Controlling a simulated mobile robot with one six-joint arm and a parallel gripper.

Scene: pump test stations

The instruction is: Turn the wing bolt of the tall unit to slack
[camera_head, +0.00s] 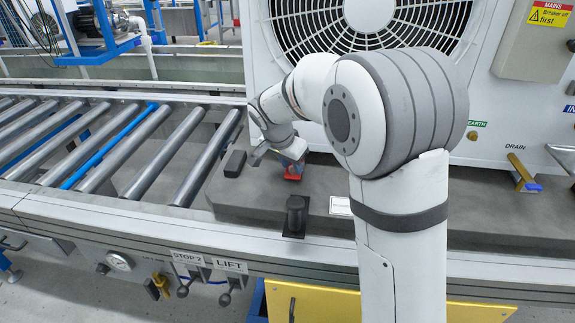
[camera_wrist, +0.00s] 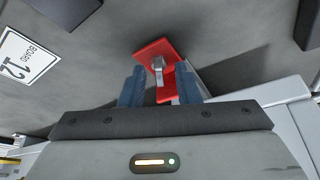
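The tall unit (camera_head: 258,75) is a white cabinet with a round fan grille, standing behind my arm. A small red fitting (camera_head: 293,176), likely its wing bolt, sits low by its left corner on the grey board. In the wrist view the red fitting (camera_wrist: 150,47) has a flat plate with a grey metal piece (camera_wrist: 158,66) in its middle. My gripper (camera_wrist: 160,72) is open, its two blue fingers on either side of the fitting, with gaps to the grey piece. In the head view my gripper (camera_head: 296,161) is just above the red part, its fingertips mostly hidden.
A black block (camera_head: 235,163) and a black post (camera_head: 296,215) stand on the grey board near my gripper. The roller conveyor (camera_head: 110,150) at left is empty.

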